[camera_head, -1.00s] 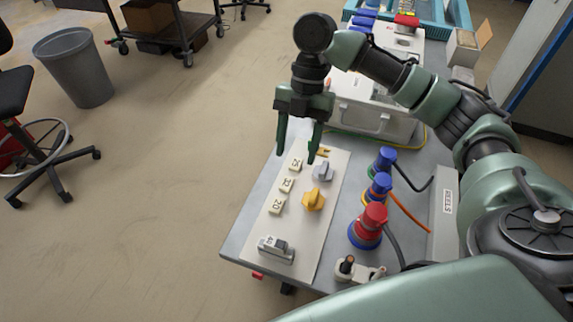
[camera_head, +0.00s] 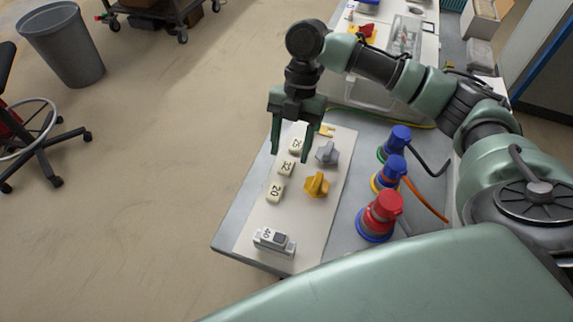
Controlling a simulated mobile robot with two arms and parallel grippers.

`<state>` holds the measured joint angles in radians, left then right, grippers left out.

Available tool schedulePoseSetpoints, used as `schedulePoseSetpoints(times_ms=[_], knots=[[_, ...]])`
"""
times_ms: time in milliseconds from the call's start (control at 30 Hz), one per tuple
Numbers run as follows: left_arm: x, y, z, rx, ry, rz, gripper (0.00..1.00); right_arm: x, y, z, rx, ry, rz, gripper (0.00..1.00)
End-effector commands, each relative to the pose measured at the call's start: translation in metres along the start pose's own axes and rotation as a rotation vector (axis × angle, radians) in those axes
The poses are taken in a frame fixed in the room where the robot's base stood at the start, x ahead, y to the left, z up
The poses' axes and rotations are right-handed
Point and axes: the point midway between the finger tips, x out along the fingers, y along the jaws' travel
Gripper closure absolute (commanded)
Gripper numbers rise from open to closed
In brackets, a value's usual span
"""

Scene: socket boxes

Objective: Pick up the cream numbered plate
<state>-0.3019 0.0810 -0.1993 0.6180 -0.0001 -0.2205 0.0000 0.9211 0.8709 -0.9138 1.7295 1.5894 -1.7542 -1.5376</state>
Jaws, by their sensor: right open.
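Three small cream numbered plates lie in a row on a pale board: a far one (camera_head: 297,145), a middle one (camera_head: 286,168) and a near one (camera_head: 275,191) that seems to read 20. I cannot tell which one the task means. My right gripper (camera_head: 291,157) points down with its two green fingers apart and nothing between them. Its fingertips appear around the far and middle plates in the picture; their height above the board is unclear. My left gripper is out of view.
The pale board (camera_head: 262,222) also bears a grey knob (camera_head: 327,153), a yellow knob (camera_head: 316,184) and a grey switch block (camera_head: 274,241). Blue plugs (camera_head: 397,139) and a red plug (camera_head: 381,212) with cables stand to the right. Open floor lies left.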

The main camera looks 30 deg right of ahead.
Motion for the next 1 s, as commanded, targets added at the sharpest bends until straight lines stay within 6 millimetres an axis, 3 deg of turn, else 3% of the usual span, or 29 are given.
schedulePoseSetpoints(times_ms=[200, 433, 467, 633, 1000], knots=[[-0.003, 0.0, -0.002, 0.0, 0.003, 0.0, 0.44, 0.025, 0.001, -0.001, -0.001, 0.0, 0.0, 0.47], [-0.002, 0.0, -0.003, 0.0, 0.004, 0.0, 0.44, 0.027, 0.001, -0.001, -0.001, -0.001, 0.001, 0.47], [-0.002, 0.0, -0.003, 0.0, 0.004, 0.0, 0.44, 0.027, 0.001, -0.001, -0.001, -0.001, 0.001, 0.5], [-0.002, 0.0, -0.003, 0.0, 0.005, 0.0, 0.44, 0.027, 0.001, -0.001, -0.001, -0.001, 0.001, 0.97], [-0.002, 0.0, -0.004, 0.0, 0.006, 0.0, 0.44, 0.024, 0.001, -0.001, 0.0, -0.001, 0.001, 1.0]])
